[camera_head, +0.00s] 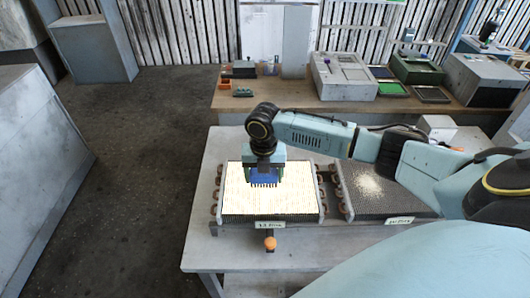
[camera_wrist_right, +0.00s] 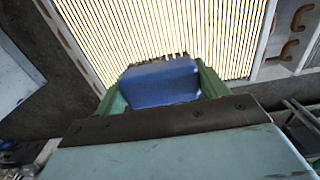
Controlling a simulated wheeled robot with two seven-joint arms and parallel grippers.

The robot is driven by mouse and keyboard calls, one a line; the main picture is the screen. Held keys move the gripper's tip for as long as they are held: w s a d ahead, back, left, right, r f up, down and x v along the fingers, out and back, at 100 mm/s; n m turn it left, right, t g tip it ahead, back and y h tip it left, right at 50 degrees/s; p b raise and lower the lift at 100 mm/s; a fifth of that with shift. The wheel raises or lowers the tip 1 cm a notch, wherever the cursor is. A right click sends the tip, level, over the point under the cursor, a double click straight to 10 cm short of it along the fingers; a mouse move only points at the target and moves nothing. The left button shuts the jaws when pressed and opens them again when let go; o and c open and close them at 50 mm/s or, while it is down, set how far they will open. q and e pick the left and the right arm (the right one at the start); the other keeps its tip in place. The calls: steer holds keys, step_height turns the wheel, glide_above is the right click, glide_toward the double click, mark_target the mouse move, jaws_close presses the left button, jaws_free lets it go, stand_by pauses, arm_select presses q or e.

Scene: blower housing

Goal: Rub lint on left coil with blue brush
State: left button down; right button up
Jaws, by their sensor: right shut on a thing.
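The left coil (camera_head: 240,205) lies flat on the near table in the head view. Its fins look bright and cream-coloured, with copper bends along both sides and a label at its front. It also fills the top of the right wrist view (camera_wrist_right: 190,28). My right gripper (camera_head: 264,172) is shut on the blue brush (camera_head: 264,176), bristles down over the upper middle of the left coil. The brush also shows between green fingers in the wrist view (camera_wrist_right: 160,82). I cannot tell whether the bristles touch the fins. Separate lint on this coil cannot be made out. My left gripper is out of view.
A darker right coil (camera_head: 360,200) with a pale lint patch (camera_head: 369,184) sits beside it, partly behind my right arm. An orange knob (camera_head: 270,243) stands at the front. A back bench (camera_head: 290,103) holds grey and green boxes. The floor at left is clear.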

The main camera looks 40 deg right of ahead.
steer(key=shift+r, duration=1.9)
